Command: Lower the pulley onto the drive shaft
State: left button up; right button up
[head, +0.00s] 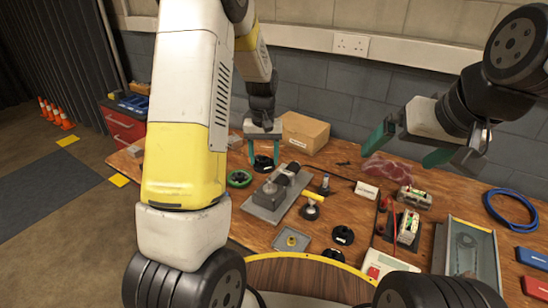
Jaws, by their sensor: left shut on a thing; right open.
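My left gripper (263,158) points down over the back of the wooden bench, its teal fingers shut on a dark round thing (263,163) that looks like the pulley. Just in front and to the right, a grey motor unit (271,194) with a dark cylindrical end lies on a grey plate (262,214). The drive shaft itself is too small to pick out for certain. The gap between the pulley and the motor unit is hard to judge from this view. My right gripper (408,147) is open and empty, raised above the bench's right side.
A cardboard box (304,132) stands behind. A green ring (239,178) lies left of the plate. A grey bin (484,226) stands far right.

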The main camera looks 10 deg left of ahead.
aim_at(270, 180)
pick_arm(q)
jog(key=shift+w+d+r, duration=0.3)
jog(key=shift+w+d, duration=0.3)
jog(key=shift+d, duration=0.1)
jog(key=shift+d+f, duration=0.1)
jog(key=shift+f, duration=2.1)
jog(key=shift+f, duration=3.1)
jog(key=o, duration=1.6)
jog(key=shift+c, duration=0.2)
jog(key=shift+r, duration=3.95)
